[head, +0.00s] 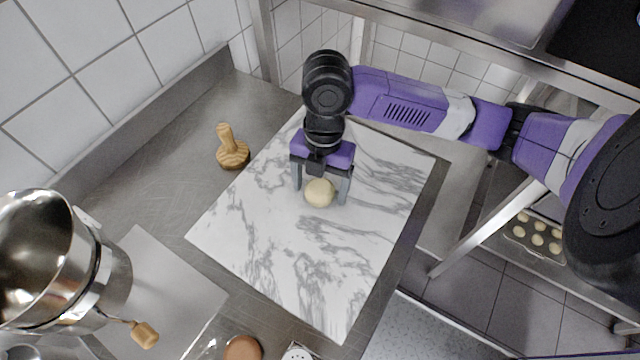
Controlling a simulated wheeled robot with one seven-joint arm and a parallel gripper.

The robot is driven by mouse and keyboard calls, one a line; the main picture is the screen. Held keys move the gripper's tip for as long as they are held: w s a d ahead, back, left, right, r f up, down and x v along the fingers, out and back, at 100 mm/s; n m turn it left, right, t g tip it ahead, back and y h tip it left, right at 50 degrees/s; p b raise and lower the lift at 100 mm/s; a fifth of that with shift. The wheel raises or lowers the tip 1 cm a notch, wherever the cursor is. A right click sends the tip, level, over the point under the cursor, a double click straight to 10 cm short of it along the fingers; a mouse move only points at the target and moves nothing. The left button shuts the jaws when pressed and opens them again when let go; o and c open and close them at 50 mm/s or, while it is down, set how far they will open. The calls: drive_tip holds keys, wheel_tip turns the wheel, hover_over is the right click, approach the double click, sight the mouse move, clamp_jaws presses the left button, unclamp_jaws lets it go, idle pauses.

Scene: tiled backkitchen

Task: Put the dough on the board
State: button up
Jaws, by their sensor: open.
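The dough (319,193) is a small pale round ball over the upper middle of the marble board. The board (375,247) is a white slab with grey veins, lying on the steel counter. My gripper (321,199) points down over the board with its jaws open. One finger is on each side of the dough, and gaps show between the fingers and the ball. From this angle I cannot tell for sure whether the dough rests on the board.
A wooden stamp-like tool (231,150) stands left of the board. A large steel pot (60,265) with a wooden handle is at the lower left. A tray of small dough pieces (537,236) sits on a lower shelf at right. Tiled walls border the counter.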

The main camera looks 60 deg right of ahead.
sight(322, 188)
wheel_tip(322, 188, up, 12)
drive_tip(key=d, duration=0.1)
drive_tip(key=shift+w+d, duration=0.15)
drive_tip(key=shift+d, duration=0.1)
drive_tip(key=shift+r, duration=0.1)
idle(0.7)
